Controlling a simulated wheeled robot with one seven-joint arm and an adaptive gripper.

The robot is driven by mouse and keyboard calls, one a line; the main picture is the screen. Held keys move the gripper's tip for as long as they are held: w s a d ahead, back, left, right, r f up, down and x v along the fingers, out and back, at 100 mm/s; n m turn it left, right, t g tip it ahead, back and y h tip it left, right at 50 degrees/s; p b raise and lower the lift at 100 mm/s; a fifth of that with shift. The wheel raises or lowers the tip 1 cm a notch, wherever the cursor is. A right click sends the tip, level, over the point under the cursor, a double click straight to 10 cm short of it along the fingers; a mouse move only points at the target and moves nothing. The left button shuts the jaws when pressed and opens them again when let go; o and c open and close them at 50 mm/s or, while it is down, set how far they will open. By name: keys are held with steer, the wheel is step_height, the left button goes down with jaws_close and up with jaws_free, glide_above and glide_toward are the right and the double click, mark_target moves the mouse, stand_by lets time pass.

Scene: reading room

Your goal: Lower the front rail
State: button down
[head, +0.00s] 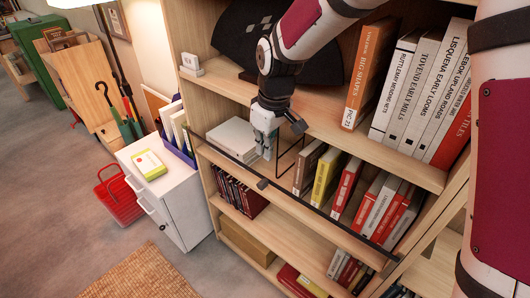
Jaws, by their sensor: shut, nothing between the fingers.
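The front rail (330,220), a thin dark bar, runs slantwise in the head view across the front of a middle bookcase shelf (228,152). A small dark block (262,184) sits on the rail left of its middle. My gripper (266,154) points down over this shelf, fingers shut and empty, a little above the rail's dark block in the picture. I cannot tell whether the fingers touch anything. Books (345,187) stand behind the rail to the right, and a pale stack (232,136) lies on the left.
Tall books (410,85) and a dark object (245,35) fill the shelf above, close to my arm. A white cabinet (165,190) with a yellow-green book (149,164) stands left of the bookcase. A red basket (119,200) is on the floor. Open floor lies at left.

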steer(key=f, duration=0.4)
steer(key=w+f, duration=0.1)
steer(key=f, duration=0.2)
steer(key=a+f, duration=0.1)
steer(key=f, duration=0.3)
steer(key=shift+w+a+f, duration=0.1)
steer(key=shift+w+f, duration=0.1)
steer(key=shift+f, duration=0.15)
step_height(320, 180, down, 10)
steer(key=b, duration=0.5)
steer(key=shift+f, duration=0.25)
steer(key=shift+s, duration=0.1)
step_height(320, 180, up, 14)
steer(key=p, duration=0.3)
glide_above(261, 183)
steer(key=s+d, duration=0.2)
steer(key=shift+a, duration=0.15)
